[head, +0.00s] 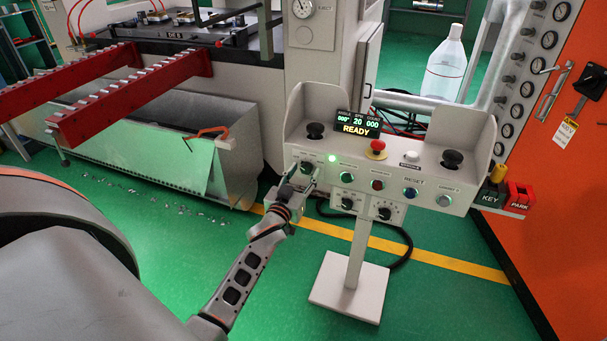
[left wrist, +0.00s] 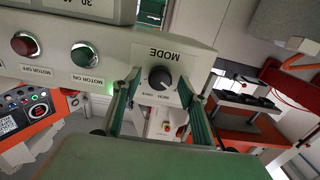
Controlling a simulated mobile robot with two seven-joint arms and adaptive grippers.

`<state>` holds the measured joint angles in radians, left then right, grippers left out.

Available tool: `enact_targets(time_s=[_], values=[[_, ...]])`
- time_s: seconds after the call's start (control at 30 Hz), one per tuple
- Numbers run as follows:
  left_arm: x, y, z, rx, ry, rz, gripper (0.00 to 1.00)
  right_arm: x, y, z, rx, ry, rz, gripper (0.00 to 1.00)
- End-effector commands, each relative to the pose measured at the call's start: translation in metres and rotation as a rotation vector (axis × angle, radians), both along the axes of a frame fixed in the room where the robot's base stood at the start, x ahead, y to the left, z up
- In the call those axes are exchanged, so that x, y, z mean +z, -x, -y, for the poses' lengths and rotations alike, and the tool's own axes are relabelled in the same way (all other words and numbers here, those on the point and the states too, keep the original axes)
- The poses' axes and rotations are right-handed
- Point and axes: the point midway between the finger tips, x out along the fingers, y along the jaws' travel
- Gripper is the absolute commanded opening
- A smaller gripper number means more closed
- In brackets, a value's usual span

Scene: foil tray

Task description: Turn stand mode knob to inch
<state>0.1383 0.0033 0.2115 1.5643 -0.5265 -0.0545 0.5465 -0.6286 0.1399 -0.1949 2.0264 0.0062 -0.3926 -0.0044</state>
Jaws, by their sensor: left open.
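The control stand (head: 375,170) is a light grey box on a post, with several buttons and knobs. The mode knob (left wrist: 160,79) is black and round, under an upside-down MODE label in the left wrist view. It also shows in the head view (head: 306,168), close to my gripper. My left gripper (head: 298,184) is open at the panel's left end. In the left wrist view its two green-grey fingers (left wrist: 159,88) stand on either side of the knob, with gaps visible. Small position labels sit by the knob; its exact setting is hard to read. My right gripper is not in view.
A lit green lamp (head: 332,158) and a red mushroom button (head: 376,149) are on the panel. The display (head: 357,124) reads READY. Two more knobs (head: 366,208) hang below. An orange cabinet (head: 565,170) stands at right, a press with red rails (head: 130,100) at left.

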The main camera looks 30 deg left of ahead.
Motion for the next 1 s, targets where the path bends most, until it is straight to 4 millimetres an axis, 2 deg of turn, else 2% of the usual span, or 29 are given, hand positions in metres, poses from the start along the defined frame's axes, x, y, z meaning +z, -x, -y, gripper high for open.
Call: enact_targets(time_s=[0.03,0.17,0.57,1.0], values=[[0.0000,0.0001,0.0000,0.000,0.000,0.000,0.37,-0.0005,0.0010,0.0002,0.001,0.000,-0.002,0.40],[-0.0001,0.0003,0.0001,0.000,0.000,0.000,0.04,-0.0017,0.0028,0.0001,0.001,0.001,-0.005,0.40],[0.0001,0.0003,0.0002,0.000,-0.046,-0.011,0.04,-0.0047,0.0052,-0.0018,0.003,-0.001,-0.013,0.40],[0.0000,0.0003,0.0000,0.000,-0.348,-0.084,0.04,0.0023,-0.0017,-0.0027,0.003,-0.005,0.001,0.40]])
